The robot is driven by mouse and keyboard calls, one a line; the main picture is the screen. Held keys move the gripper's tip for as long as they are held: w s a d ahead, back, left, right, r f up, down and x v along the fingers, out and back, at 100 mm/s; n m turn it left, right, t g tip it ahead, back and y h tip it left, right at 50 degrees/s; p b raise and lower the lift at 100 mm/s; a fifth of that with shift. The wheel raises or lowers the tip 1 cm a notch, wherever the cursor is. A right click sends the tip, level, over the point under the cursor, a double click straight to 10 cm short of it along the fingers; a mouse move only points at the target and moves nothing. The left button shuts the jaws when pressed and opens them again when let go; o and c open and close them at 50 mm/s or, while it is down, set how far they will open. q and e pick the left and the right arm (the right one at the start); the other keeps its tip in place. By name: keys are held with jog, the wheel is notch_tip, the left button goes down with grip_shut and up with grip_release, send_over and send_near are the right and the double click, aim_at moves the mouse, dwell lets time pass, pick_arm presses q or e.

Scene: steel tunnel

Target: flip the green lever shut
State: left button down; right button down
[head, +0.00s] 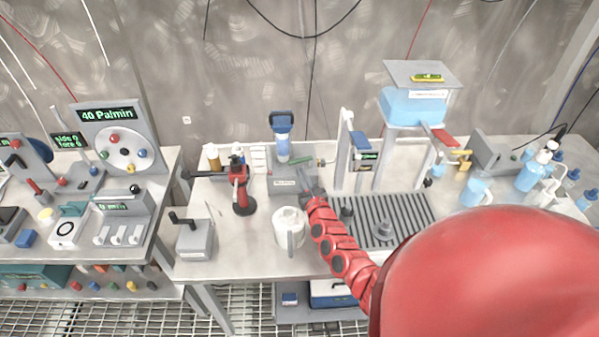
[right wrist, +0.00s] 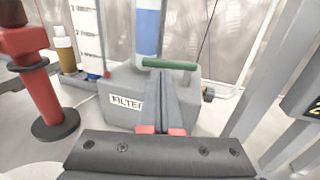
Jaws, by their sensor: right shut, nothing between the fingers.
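The green lever (right wrist: 170,64) lies roughly level across the top of the grey filter box (right wrist: 126,88) in the right wrist view. In the head view the lever (head: 303,163) shows small on the box (head: 284,186), at the foot of an upright blue-and-white cylinder (head: 282,148). My right gripper (right wrist: 159,76) is shut and empty. Its fingertips are in front of the box, just below the lever in the picture; I cannot tell if they touch it. In the head view the right gripper (head: 309,191) reaches the box from the front right. My left gripper is not in view.
A red tool on a dark round base (head: 241,190) stands left of the box. A white jug (head: 289,230) stands in front. A ribbed grey drain tray (head: 402,212) and a tall stand with a blue tank (head: 412,107) are to the right.

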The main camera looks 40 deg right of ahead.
jog(key=shift+b+x, duration=0.45)
jog(key=shift+x, duration=0.55)
jog(key=shift+w+d+f, duration=0.1)
jog(key=shift+w, duration=0.25)
